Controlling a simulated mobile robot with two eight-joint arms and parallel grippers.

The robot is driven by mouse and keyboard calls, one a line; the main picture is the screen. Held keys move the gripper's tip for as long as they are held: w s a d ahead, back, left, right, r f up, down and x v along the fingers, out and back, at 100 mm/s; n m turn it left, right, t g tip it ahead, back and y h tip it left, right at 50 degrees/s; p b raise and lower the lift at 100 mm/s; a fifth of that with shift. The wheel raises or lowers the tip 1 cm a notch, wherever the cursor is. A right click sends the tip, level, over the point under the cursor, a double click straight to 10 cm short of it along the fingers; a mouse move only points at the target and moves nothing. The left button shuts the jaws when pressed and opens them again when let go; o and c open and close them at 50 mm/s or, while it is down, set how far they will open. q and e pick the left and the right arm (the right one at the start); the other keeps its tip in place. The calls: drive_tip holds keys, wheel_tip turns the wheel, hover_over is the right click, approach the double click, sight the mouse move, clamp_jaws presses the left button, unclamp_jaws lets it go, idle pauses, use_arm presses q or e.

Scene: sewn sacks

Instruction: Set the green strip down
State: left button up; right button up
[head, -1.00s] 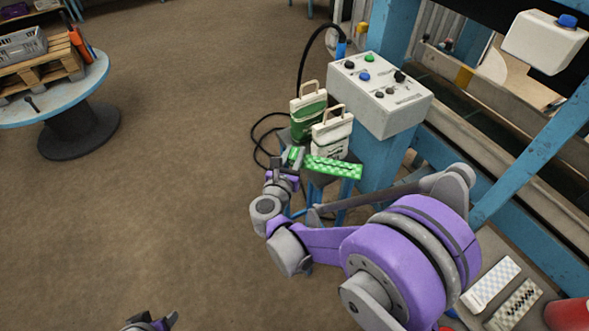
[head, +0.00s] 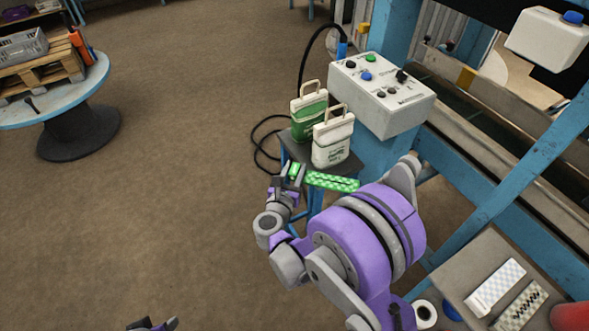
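The green strip (head: 333,182) has a pale checked pattern and a dark line along its middle. My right gripper (head: 293,173) appears shut on its left end, with a bit of green between the fingers. The strip sticks out to the right, level, near the front edge of a small dark stool (head: 290,149). I cannot tell whether it touches the stool. A green-and-white sack (head: 309,114) and a white sack (head: 333,139) stand upright on the stool behind it. My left gripper (head: 153,324) only just shows at the bottom edge; its fingers are mostly cut off.
A white control box (head: 383,94) with buttons is behind the sacks. A grey table (head: 462,278) at lower right bears a white strip (head: 495,287) and a dark-patterned strip (head: 521,306). A white roll (head: 425,313) is beside them. Open floor lies to the left.

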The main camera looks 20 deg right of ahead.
drive_tip(key=shift+o, duration=1.2)
drive_tip(key=shift+r, duration=0.1)
